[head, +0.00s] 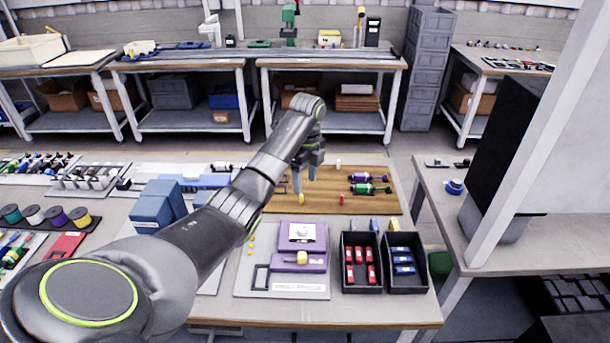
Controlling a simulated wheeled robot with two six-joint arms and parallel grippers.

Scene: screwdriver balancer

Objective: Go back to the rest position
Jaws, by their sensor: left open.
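My left arm reaches in from the lower left across the workbench. My left gripper (306,180) is at its end, pointing down over the brown wooden board (385,205). Its fingers are apart and I see nothing held between them. A small yellow piece (301,199) is by the fingertips; I cannot tell whether it touches them. A small red piece (341,199) stands on the board to the right of the fingers. A purple and a green screwdriver (369,189) lie further right on the board. My right gripper is not in view.
A purple device (299,237) sits on a grey plate at the front. Black bins with red (360,262) and blue (403,262) pieces stand to its right. Blue boxes (152,208) are left of my arm. A dark monitor-like block (510,150) and a white post rise at the right.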

